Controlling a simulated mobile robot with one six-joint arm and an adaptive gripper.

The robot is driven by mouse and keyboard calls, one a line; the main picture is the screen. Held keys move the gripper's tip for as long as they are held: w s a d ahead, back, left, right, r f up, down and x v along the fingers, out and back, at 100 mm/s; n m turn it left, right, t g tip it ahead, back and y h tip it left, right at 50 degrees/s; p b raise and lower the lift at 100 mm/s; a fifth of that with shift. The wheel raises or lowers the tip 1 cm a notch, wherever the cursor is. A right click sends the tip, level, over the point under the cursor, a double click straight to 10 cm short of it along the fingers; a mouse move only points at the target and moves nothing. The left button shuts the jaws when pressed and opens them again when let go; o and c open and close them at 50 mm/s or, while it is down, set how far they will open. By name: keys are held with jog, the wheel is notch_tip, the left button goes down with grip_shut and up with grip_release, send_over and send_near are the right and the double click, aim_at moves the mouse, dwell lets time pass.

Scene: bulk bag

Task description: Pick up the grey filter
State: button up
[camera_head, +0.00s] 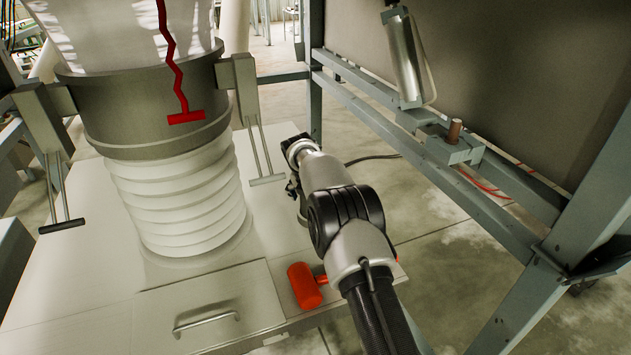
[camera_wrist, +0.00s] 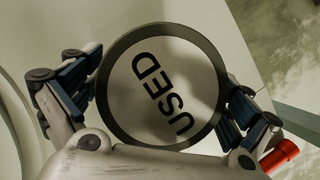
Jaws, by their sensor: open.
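In the wrist view, the filter (camera_wrist: 192,78) is a round grey disc with a dark rim, and "USED" is written across its face. My gripper (camera_wrist: 163,95) is open, with its blue-padded fingers on the left and right sides of the disc. The fingers are close to the rim; I cannot tell whether they touch it. In the head view, my gripper (camera_head: 294,186) is low over the right part of the pale table, partly hidden by my arm. The filter is not visible there.
A ribbed white sleeve (camera_head: 180,200) under a grey collar (camera_head: 150,105) stands left of my gripper. An orange-red mallet (camera_head: 304,286) lies near the table's front right edge; its red end also shows in the wrist view (camera_wrist: 281,157). A steel frame (camera_head: 440,160) stands at right.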

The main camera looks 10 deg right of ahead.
jog(key=shift+c, duration=0.3)
jog(key=c, duration=1.2)
